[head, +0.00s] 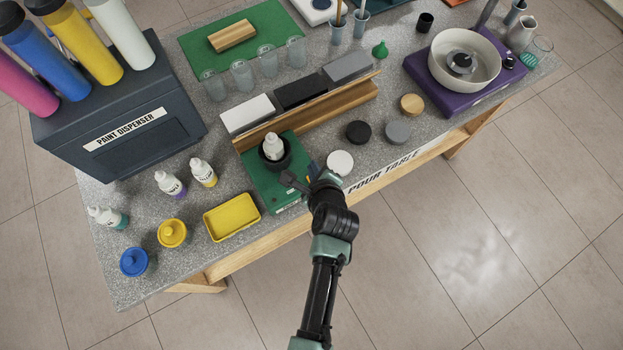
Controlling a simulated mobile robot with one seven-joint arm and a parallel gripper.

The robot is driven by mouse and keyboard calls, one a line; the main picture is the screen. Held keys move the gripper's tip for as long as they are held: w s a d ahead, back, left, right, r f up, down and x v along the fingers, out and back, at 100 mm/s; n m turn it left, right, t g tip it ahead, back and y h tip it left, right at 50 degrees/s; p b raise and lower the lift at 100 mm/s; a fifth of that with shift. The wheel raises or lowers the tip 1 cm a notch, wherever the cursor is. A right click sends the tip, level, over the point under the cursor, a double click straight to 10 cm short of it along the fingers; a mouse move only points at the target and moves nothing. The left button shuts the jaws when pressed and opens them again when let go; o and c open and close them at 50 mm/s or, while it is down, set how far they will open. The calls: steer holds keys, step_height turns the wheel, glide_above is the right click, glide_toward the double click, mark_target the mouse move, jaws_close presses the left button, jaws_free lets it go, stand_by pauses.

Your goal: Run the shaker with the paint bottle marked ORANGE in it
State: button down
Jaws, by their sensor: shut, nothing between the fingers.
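The shaker (264,187) is a green base with a round black cup near the table's front edge. A small white-capped bottle (273,146) stands upright in the cup; I cannot read its marking or see its paint colour. My gripper (289,180) is shut and empty, low over the right part of the shaker, just in front of the cup. Whether it touches the base I cannot tell. My gripper and wrist hide part of the shaker's right side. Three other paint bottles are to the left: one purple (170,184), one yellow (203,172), one teal (107,217).
A yellow tray (232,216) and yellow and blue lidded pots (172,233) stand left of the shaker. A wooden rail (330,108) runs behind it. Round pucks (340,162) lie to the right. The paint dispenser (120,125) stands back left, a purple-based spinner (430,88) far right.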

steer(key=shift+f+b, duration=1)
steer(key=shift+f, duration=0.9)
steer(key=shift+f, duration=0.15)
stand_by(0.4)
steer(key=shift+f, duration=0.25)
